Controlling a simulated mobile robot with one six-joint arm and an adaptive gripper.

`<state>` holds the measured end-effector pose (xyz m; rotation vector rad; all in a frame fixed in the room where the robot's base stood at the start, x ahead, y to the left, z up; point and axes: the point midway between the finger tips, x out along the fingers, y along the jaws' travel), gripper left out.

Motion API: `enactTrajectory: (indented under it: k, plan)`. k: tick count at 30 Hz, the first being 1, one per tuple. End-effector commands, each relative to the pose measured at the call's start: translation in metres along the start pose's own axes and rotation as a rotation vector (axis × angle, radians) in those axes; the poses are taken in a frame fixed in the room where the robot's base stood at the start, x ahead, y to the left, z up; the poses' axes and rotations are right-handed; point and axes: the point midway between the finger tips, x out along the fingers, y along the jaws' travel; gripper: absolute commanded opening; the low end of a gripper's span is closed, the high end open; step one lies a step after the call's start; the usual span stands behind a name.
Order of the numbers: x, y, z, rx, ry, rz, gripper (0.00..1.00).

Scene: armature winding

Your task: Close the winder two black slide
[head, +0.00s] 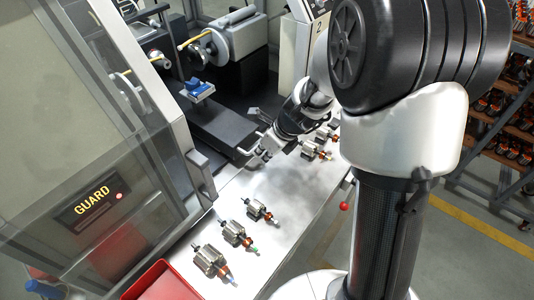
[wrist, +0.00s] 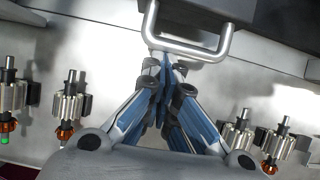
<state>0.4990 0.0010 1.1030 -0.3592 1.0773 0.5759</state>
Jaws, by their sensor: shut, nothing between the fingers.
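The black slide (head: 222,132) juts out of the winder beside the steel bench top. It carries a bright metal U-shaped handle (head: 243,151) on its front end. In the wrist view the slide's dark front end (wrist: 205,8) shows at the top, with the handle (wrist: 182,50) below it. My gripper (head: 261,156) is at the handle, low over the bench. In the wrist view my gripper (wrist: 166,66) is shut and empty, its fingertips at the handle's crossbar, near its middle. I cannot tell whether they touch it. A "2" sign (head: 318,27) stands behind my arm.
Several armatures lie on the bench (head: 290,195), such as one at the front (head: 209,260) and some right of my gripper (head: 316,150). A red tray (head: 165,283) is at the front left. A clear guard (head: 100,195) stands left. A blue-topped fixture (head: 199,90) stands behind the slide.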

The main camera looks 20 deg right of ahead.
Motion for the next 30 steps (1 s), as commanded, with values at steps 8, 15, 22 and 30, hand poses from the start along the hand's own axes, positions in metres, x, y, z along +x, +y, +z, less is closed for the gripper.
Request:
enactTrajectory:
  k: [8, 15, 22, 30]
  plan:
    - [0.02, -0.001, 0.058, -0.003, -0.002, 0.001, 0.0]
    - [0.032, -0.001, 0.071, -0.001, -0.003, -0.002, 0.0]
    - [0.032, -0.001, 0.071, -0.001, -0.005, -0.002, 0.0]
    - [0.033, -0.008, 0.063, 0.0, -0.005, -0.002, 0.0]
